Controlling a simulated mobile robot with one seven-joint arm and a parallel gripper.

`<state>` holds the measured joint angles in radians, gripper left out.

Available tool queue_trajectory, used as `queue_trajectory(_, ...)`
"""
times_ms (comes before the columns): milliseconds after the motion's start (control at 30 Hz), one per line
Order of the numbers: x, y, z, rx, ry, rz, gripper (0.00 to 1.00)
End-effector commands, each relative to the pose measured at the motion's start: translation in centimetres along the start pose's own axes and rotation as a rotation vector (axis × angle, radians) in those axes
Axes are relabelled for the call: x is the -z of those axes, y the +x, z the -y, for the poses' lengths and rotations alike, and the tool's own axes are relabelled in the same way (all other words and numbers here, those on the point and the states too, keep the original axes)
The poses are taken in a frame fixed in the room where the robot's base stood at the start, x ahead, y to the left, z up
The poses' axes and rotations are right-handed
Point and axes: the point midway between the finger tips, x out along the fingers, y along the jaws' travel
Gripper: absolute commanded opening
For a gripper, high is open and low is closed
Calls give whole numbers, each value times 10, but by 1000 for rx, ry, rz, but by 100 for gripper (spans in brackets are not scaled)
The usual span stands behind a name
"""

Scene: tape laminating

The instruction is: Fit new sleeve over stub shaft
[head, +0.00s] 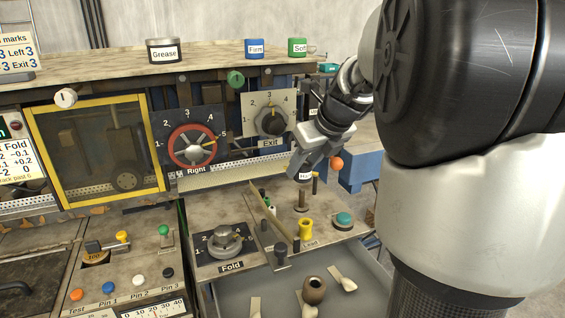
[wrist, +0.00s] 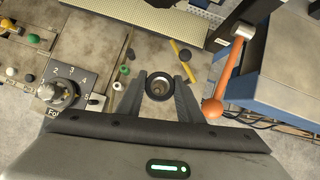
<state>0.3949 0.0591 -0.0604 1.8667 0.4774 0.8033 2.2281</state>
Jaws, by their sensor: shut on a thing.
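My gripper (head: 304,170) points down over the worn metal deck at the right of the machine. It is shut on a short sleeve (head: 305,177), which shows a pale, lettered side. In the wrist view the sleeve (wrist: 159,76) is a dark ring seen end-on between the two fingers, with something brownish inside its bore. The stub shaft (head: 301,199) is a brownish upright post on the deck, directly below the sleeve in the head view. The sleeve's lower edge is close to the post's top; I cannot tell whether they touch.
The Fold knob (head: 225,241) is to the left. An orange-ended lever (head: 336,163) is just right of my gripper. An open drawer (head: 372,285) below holds a brown round piece.

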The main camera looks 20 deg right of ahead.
Motion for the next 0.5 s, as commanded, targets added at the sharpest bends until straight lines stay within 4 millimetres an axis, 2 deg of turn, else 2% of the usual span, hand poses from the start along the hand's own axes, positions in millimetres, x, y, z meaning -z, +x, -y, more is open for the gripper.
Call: queue_trajectory(500, 14, 21, 0, 1, 0, 1, 10)
